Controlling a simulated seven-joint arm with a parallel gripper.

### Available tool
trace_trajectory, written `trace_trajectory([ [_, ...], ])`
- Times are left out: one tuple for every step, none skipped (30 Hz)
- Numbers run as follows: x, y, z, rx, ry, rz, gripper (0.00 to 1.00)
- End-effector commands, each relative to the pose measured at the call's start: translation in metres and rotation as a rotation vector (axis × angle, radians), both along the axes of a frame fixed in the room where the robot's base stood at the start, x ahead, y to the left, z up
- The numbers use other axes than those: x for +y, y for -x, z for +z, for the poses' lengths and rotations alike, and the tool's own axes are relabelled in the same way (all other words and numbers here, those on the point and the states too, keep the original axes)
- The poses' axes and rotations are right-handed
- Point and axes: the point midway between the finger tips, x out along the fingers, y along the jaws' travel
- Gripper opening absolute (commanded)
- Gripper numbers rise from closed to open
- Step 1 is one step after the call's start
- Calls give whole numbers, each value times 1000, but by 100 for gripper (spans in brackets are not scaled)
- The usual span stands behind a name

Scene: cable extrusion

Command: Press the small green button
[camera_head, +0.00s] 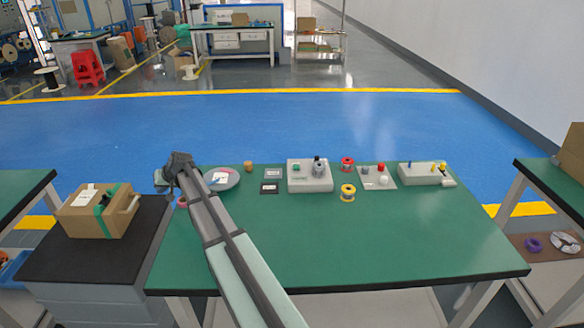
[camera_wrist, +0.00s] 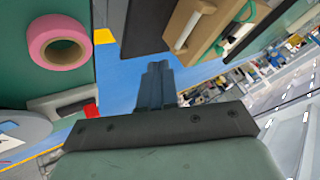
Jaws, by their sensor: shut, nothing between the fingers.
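A light grey control box (camera_head: 309,185) stands near the back edge of the green table. A small green button (camera_head: 297,168) is on the left of its top, beside a grey knob (camera_head: 319,170). My gripper (camera_head: 172,180) is at the table's back left corner, well to the left of the control box. In the wrist view my gripper (camera_wrist: 155,68) shows its fingers together with nothing between them, over blue floor. The green button is not in the wrist view.
Red (camera_head: 347,164) and yellow (camera_head: 348,193) spools stand between. A cardboard box (camera_head: 92,213) is at left. The table's front right is clear.

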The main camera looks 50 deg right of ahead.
Motion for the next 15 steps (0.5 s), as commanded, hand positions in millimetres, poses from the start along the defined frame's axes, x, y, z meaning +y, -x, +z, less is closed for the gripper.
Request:
trace_trajectory([
  [-23, -1, 9, -14, 0, -15, 0],
  [-34, 0, 13, -21, -1, -23, 0],
  [-49, 1, 18, -30, -3, -34, 0],
  [-60, 3, 22, -36, -4, -42, 0],
  [-72, 4, 26, -41, -4, -51, 0],
  [-86, 7, 31, -47, -5, -63, 0],
  [-98, 10, 34, -51, -6, -75, 0],
  [-109, 12, 37, -55, -7, -84, 0],
  [-124, 17, 41, -58, -9, -98, 0],
  [-135, 20, 44, -61, -10, -110, 0],
  [-146, 24, 46, -62, -11, -122, 0],
  [-161, 29, 49, -64, -13, -137, 0],
  [-172, 34, 51, -65, -15, -149, 0],
  [-183, 38, 53, -65, -16, -163, 0],
  [-197, 45, 56, -65, -19, -180, 0],
])
